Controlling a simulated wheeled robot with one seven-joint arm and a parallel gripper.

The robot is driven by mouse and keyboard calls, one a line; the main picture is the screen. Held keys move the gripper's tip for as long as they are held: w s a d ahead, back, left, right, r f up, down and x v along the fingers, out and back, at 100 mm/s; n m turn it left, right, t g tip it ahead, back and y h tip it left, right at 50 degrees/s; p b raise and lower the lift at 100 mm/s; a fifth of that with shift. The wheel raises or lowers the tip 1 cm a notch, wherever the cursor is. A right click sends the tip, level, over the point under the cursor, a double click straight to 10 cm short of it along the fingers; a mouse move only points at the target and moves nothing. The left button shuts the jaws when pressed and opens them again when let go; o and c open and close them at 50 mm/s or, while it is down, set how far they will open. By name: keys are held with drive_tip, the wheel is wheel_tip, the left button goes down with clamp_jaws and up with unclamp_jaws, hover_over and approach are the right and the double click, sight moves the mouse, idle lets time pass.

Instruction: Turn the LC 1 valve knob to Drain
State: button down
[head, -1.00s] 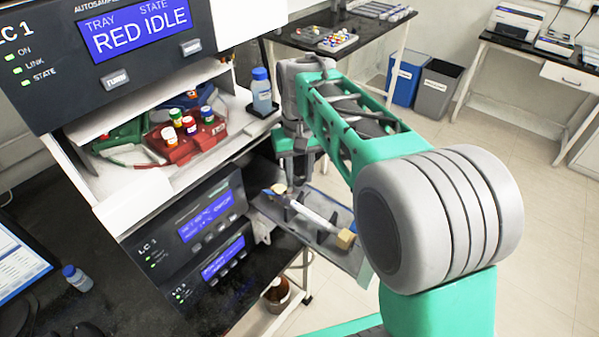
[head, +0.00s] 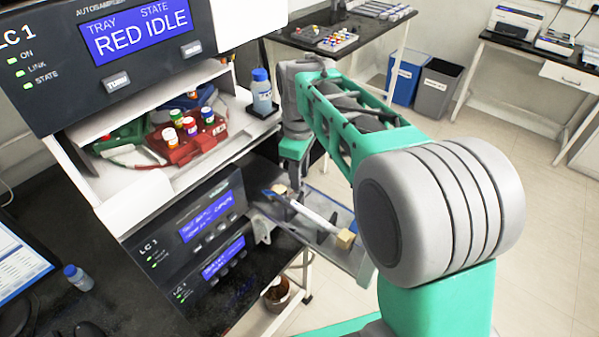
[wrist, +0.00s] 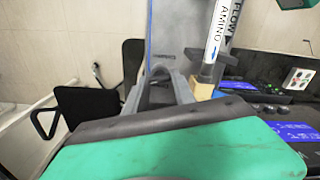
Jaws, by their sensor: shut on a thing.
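The LC 1 module (head: 150,255) is the upper unit of the stack, with a lit blue display, in the head view. My gripper (head: 292,182) points down just right of it, by the upper end of a white column (head: 315,217). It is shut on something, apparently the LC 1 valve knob. The knob and its pointer are hidden behind my gripper and arm, so its setting cannot be read. In the wrist view, my green gripper body fills the lower part, and the column (wrist: 217,35) with flow-arrow lettering stands beyond it.
The column lies on a grey tray (head: 352,258) jutting out right of the stack. A blue-capped bottle (head: 262,95) and a red vial rack (head: 180,152) are on the shelf above. The autosampler panel (head: 60,90) is overhead. Open floor lies to the right.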

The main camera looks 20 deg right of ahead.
drive_tip(key=shift+n, duration=2)
drive_tip(key=c, duration=1)
unclamp_jaws()
drive_tip(key=shift+c, duration=0.2)
drive_tip(key=shift+r, duration=0.15)
wheel_tip(320, 180, up, 8)
drive_tip(key=shift+f+b, duration=0.2)
drive_tip(key=shift+b, duration=0.1)
drive_tip(key=shift+d, duration=0.1)
